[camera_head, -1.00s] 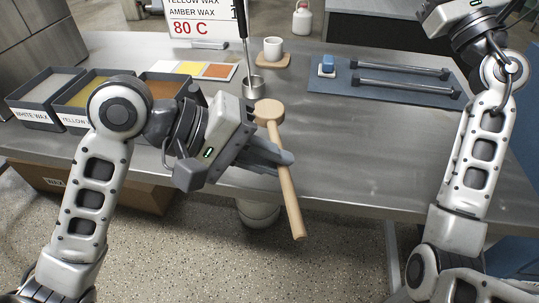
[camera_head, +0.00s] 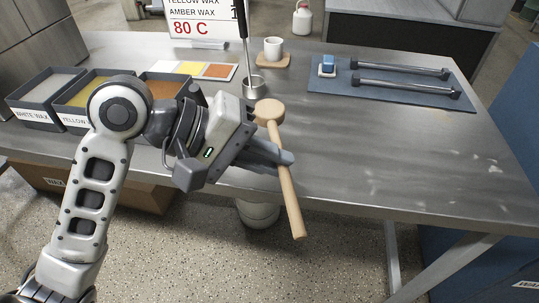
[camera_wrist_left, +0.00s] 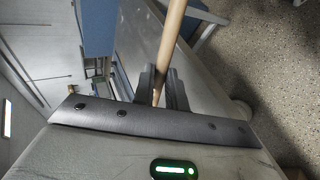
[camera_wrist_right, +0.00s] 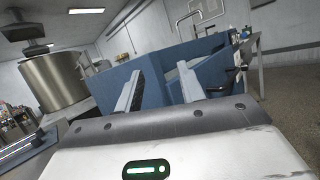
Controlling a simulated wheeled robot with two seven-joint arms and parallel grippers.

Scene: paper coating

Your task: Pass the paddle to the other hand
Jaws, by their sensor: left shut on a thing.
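The wooden paddle (camera_head: 287,188) has a long light handle and a round pale head (camera_head: 269,110). My left gripper (camera_head: 284,160) is shut on its handle, a little below the head. The paddle is held tilted at the table's front edge, with its handle end hanging out over the floor. The handle also shows between the fingers in the left wrist view (camera_wrist_left: 168,52). My right gripper is out of the head view. In the right wrist view its fingers (camera_wrist_right: 157,92) are apart with nothing between them.
Wax trays (camera_head: 47,92) stand at the left of the steel table (camera_head: 400,165). A metal cup (camera_head: 253,87) with a tool, a white mug (camera_head: 273,48), and a blue mat (camera_head: 318,82) with two bars (camera_head: 405,86) are at the back. The table's right front is clear.

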